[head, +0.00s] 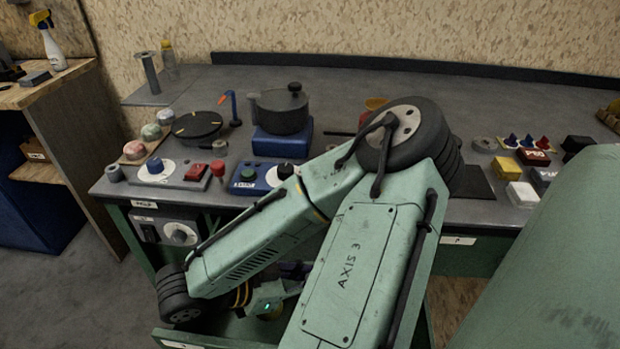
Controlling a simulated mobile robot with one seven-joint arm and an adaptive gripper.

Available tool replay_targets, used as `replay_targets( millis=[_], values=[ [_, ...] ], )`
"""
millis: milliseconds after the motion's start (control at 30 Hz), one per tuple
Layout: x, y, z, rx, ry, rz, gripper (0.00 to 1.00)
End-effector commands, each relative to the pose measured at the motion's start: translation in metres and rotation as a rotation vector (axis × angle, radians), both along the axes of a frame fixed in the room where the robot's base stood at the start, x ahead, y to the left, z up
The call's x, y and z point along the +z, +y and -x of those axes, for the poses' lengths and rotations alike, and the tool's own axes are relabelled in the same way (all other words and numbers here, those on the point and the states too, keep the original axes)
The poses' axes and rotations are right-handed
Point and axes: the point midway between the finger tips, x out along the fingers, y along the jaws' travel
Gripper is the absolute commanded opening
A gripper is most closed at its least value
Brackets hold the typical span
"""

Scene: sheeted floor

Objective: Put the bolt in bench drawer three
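A green drawer (205,337) is pulled out at the bottom of the head view, with a pale label on its front; I cannot read its number. My arm hangs over it and hides most of its inside. My wrist, with a small green light, is low over the drawer. My gripper's fingers are hidden behind my own arm links, so I cannot see whether they hold anything. I cannot make out the bolt anywhere in view.
The grey bench top (350,95) holds a dark pot (280,112) on a blue base, a black round plate (197,125), control boxes (172,172) and several small blocks at the right. A wooden cabinet (60,90) stands at the left. Grey floor (60,300) is clear at lower left.

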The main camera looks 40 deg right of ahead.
Motion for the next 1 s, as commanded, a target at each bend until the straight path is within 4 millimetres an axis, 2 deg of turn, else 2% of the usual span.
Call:
replay_targets(
  millis=[33, 167, 400, 433, 700, 1000],
  values=[
    [-0.011, 0.000, 0.000, 0.000, 0.001, 0.000, 0.00],
    [-0.030, 0.000, 0.000, 0.001, 0.002, 0.000, 0.00],
    [-0.030, 0.000, 0.000, 0.001, 0.001, -0.001, 0.00],
    [-0.031, 0.000, 0.000, 0.001, 0.000, -0.002, 0.16],
    [-0.030, 0.000, 0.000, 0.001, 0.001, -0.001, 0.34],
    [-0.030, 0.000, 0.000, 0.000, 0.001, 0.000, 0.35]
  ],
)
